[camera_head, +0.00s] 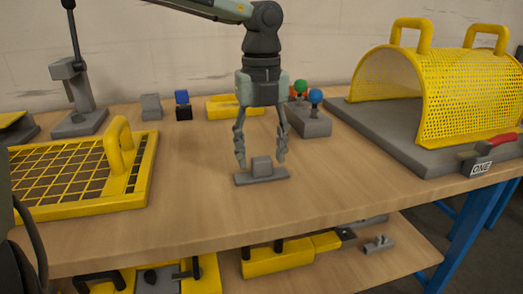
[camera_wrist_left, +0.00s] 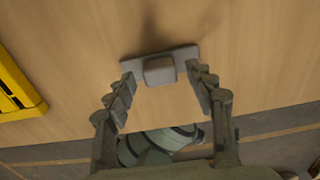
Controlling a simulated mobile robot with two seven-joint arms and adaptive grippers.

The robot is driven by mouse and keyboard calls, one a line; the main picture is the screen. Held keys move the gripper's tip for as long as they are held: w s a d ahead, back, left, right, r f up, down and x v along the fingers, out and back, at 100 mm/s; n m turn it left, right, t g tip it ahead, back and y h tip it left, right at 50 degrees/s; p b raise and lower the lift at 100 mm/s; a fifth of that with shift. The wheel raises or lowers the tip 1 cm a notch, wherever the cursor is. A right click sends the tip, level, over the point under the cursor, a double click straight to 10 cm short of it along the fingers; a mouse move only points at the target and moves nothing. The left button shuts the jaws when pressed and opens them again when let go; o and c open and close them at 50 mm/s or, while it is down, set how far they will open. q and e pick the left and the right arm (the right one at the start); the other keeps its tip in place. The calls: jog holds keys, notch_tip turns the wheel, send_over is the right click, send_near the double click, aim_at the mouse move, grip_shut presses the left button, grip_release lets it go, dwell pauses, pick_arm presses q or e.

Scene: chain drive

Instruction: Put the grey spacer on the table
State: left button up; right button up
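The grey spacer (camera_head: 262,175), a flat plate with a block on its middle, appears to rest on the wooden table (camera_head: 190,200) near its front. In the left wrist view the spacer (camera_wrist_left: 160,68) shows just beyond my fingertips. My left gripper (camera_head: 261,163) points down over it. Its fingers are spread wide, one to each side of the raised block, with clear gaps to the block. In the left wrist view the open left gripper (camera_wrist_left: 161,80) holds nothing. My right gripper is not seen.
A yellow mesh panel (camera_head: 75,172) lies at left, and a yellow mesh guard (camera_head: 450,95) stands on a grey base at right. A grey block with coloured knobs (camera_head: 312,124) and small blocks (camera_head: 183,105) stand behind. A lower shelf (camera_head: 380,262) holds yellow parts. Table beside the spacer is clear.

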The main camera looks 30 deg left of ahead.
aim_at(262, 158)
pick_arm(q)
jog(key=shift+r, duration=0.1)
notch_tip(262, 158, up, 12)
jog(key=p, duration=0.1)
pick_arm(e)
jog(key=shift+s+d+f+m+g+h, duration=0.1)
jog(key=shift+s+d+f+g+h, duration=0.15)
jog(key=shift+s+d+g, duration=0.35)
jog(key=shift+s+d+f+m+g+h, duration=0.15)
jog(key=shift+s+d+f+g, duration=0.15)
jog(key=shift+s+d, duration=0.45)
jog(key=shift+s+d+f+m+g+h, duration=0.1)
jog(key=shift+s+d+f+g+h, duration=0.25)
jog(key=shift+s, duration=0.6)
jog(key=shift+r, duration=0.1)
